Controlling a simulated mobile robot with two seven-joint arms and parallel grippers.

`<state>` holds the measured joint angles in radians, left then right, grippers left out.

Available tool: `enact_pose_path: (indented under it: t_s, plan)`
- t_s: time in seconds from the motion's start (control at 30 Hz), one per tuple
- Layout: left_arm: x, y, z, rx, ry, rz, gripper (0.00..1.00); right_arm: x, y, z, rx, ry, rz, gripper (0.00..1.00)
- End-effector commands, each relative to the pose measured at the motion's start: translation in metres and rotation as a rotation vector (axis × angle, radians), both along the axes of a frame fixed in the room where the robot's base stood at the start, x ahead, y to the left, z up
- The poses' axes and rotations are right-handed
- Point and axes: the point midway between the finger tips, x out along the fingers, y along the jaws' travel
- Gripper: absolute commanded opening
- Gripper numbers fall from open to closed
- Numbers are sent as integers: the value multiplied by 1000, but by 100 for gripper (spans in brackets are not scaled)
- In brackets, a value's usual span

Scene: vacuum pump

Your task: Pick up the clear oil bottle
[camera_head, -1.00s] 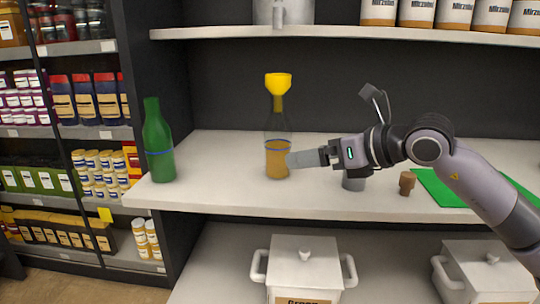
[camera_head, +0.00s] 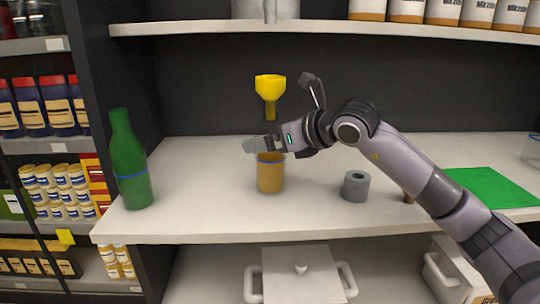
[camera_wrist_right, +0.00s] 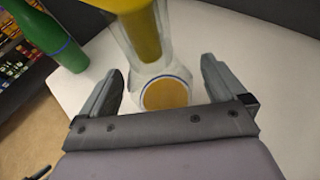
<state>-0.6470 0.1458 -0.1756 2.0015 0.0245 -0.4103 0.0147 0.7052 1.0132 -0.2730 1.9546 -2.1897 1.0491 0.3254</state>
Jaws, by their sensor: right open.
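The clear oil bottle (camera_head: 270,178) stands upright on the shelf with amber oil in its lower part. A yellow funnel (camera_head: 270,86) sits in its neck. My right gripper (camera_head: 262,144) is at the height of the bottle's upper part and hides some of it in the head view. In the right wrist view, my open right gripper (camera_wrist_right: 162,72) has one finger on each side of the clear bottle (camera_wrist_right: 168,92), with gaps visible beside it. The funnel (camera_wrist_right: 137,28) shows at the top there. My left gripper is not in view.
A green bottle (camera_head: 131,165) stands to the left near the shelf's end. A grey ring (camera_head: 355,186) and a green mat (camera_head: 490,187) lie to the right, with a brown stopper mostly behind my arm. An upper shelf (camera_head: 330,32) runs above.

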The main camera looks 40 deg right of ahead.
Motion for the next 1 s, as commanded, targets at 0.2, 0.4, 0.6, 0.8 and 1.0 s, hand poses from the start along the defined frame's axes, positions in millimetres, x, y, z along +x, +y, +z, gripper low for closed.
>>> enact_pose_path:
  t_s: [0.2,0.4,0.6,0.8,1.0]
  plan:
    - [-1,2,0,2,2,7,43,18,5,-7,0,-1,0,98]
    - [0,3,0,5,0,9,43,19,5,-8,-1,-1,0,98]
    - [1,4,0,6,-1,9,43,18,5,-8,0,0,0,42]
    - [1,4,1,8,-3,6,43,18,4,-7,0,-4,0,30]
    - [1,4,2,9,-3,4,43,18,4,-4,0,-5,0,30]
